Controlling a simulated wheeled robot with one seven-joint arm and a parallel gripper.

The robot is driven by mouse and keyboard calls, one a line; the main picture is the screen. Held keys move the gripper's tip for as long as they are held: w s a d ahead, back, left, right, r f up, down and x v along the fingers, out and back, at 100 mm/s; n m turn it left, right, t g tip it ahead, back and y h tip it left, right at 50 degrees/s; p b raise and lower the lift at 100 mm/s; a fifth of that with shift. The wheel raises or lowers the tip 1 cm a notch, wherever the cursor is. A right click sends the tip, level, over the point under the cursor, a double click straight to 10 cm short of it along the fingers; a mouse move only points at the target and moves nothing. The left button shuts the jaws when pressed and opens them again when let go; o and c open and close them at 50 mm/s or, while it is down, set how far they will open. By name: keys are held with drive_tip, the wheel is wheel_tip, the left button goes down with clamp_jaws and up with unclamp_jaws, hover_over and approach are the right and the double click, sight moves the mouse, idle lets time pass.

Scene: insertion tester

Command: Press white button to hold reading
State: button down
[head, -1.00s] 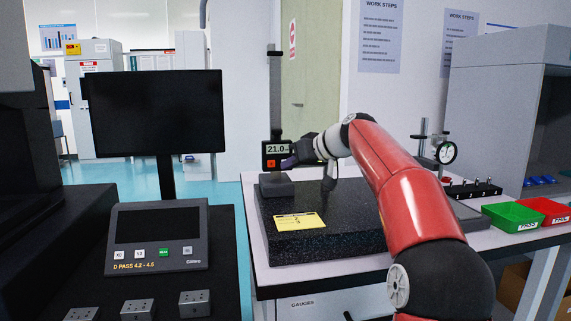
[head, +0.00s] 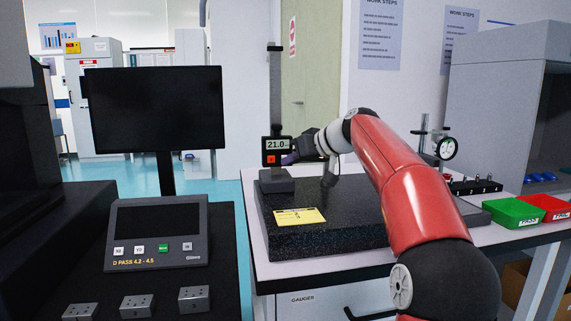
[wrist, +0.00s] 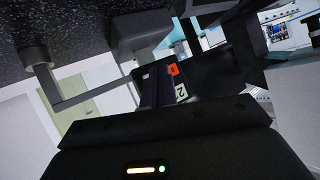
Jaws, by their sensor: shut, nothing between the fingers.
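A dark height gauge with a lit display (head: 277,145) reading 21.0 and an orange button (head: 271,159) stands on a granite plate (head: 350,218). In the wrist view its display (wrist: 181,92) and orange button (wrist: 173,69) show beyond the fingers. My gripper (head: 289,159) is shut and empty, its tips at the right part of the gauge face, beside the orange button. I cannot tell whether they touch it. In the wrist view the fingers (wrist: 156,84) cover part of the face. No white button on the gauge shows clearly; the fingers may hide it.
A console (head: 158,233) with white and green buttons sits at left, below a dark monitor (head: 155,108). A yellow label (head: 300,216) lies on the plate. A dial gauge (head: 446,148), a green bin (head: 514,212) and a red bin (head: 549,207) stand at right.

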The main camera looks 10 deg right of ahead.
drive_tip(key=shift+s, duration=0.15)
drive_tip(key=s+b, duration=0.1)
drive_tip(key=s, duration=0.1)
drive_tip(key=s+b, duration=0.1)
drive_tip(key=b, duration=0.1)
drive_tip(key=shift+s+f, duration=0.2)
drive_tip(key=shift+s, duration=0.15)
drive_tip(key=shift+s+r+b, duration=0.2)
drive_tip(key=shift+s+b, duration=0.3)
drive_tip(key=shift+s, duration=0.15)
